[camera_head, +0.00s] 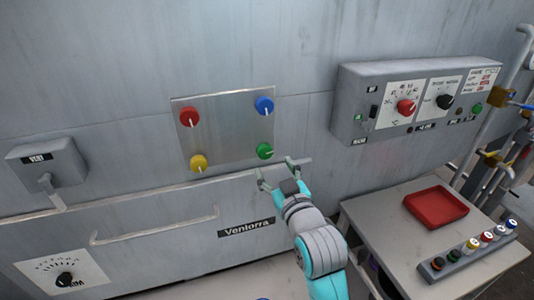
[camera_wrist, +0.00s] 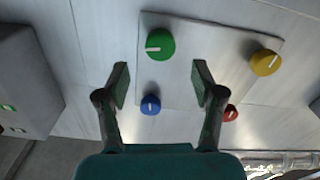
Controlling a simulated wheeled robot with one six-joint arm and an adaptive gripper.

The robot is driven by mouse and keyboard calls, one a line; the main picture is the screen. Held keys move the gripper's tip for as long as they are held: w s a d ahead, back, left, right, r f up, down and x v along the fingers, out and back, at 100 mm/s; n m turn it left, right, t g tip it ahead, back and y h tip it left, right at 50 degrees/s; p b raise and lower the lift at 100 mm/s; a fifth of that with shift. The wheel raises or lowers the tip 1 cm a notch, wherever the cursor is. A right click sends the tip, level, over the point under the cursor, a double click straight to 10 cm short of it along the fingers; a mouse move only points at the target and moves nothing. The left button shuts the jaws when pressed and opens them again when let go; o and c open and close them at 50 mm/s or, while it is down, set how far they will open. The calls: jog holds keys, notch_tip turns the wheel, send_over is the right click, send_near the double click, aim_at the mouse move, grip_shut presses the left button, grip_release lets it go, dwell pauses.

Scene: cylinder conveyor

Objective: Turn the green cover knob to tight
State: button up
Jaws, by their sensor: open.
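The green cover knob (camera_head: 265,150) sits at the lower right corner of a metal plate (camera_head: 227,130) on the grey wall. In the wrist view the green knob (camera_wrist: 160,42) is near the top centre, its white pointer line toward the left of the picture. I can make out no "tight" mark beside it. My gripper (camera_head: 279,170) is open and empty, just below and right of the green knob in the head view. In the wrist view its fingertips (camera_wrist: 161,84) are spread apart, and the green knob appears beyond them.
The plate also carries a red knob (camera_head: 189,117), a blue knob (camera_head: 264,105) and a yellow knob (camera_head: 198,163). A control box (camera_head: 350,100) juts out at the right. Below it, a table (camera_head: 400,245) holds a red tray (camera_head: 436,206) and a row of small knobs.

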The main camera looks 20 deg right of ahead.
aim_at(266, 154)
jog(key=w, duration=0.7)
jog(key=shift+w, duration=0.2)
jog(key=c, duration=1.2)
jog(key=shift+o, duration=0.2)
